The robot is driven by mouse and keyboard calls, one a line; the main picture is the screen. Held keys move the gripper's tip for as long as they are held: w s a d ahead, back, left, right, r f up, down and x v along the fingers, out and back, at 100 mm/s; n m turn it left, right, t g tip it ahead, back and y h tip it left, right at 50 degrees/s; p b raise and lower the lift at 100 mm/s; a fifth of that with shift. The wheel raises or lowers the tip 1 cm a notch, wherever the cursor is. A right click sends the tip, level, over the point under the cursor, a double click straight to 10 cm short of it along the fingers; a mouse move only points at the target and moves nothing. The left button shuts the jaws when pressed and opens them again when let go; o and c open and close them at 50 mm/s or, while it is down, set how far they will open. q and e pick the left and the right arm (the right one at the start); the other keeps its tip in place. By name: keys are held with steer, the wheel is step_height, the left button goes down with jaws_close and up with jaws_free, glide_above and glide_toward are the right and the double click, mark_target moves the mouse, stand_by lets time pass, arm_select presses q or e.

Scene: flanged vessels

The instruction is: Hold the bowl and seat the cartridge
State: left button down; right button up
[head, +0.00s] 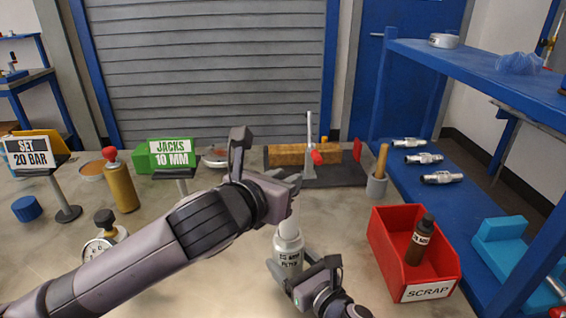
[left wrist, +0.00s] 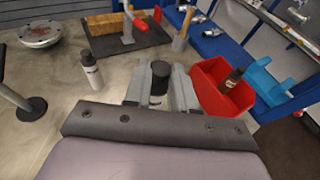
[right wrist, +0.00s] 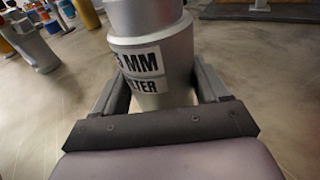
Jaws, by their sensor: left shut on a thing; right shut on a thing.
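The bowl (head: 288,252) is a pale grey cylinder with a filter label, upright at the front middle of the bench. My right gripper (head: 312,284) is shut on the bowl; in the right wrist view the bowl (right wrist: 160,65) fills the space between the fingers. My left gripper (head: 284,186) is shut on the cartridge above the bowl. Cartridge and bowl meet in the head view; I cannot tell whether the cartridge is inside.
A red scrap bin (head: 383,248) holding a brown bottle (head: 418,240) stands right of the bowl. A white bottle (left wrist: 90,72) stands left of my left gripper in its wrist view. Signs, a gauge (head: 97,248) and a yellow cylinder (head: 122,187) are at left. Blue shelving (head: 470,215) borders the right.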

arm_select(q)
glide_above(282, 241)
steer(key=shift+w+d+f, duration=0.1)
steer(key=shift+f, duration=4)
steer(key=c, duration=0.8)
jaws_free()
steer(key=shift+c, duration=0.2)
steer(key=s+a, duration=0.5)
steer(key=s, duration=0.3)
steer(key=shift+a, duration=0.1)
